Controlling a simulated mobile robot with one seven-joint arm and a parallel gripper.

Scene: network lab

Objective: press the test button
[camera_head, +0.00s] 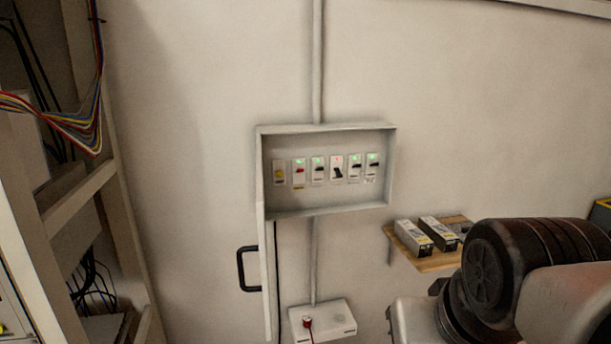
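An open wall panel box (393,170) holds a row of several modules. The leftmost module has a round yellow button (279,176). The module beside it has a red part (299,170) and a green light. The others have dark switch levers; one lever (338,174), under a red light, sits differently from its neighbours. Labels are too small to read, so I cannot tell for sure which part is the test button. My arm shows at the lower right, apart from the box. My gripper is not in view.
The box's door (265,275) hangs open toward me, with a black handle (247,269). A small wooden shelf (436,264) with boxed units is right of the box. A white box (335,318) with a red plug is below. A cable rack (75,200) stands left.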

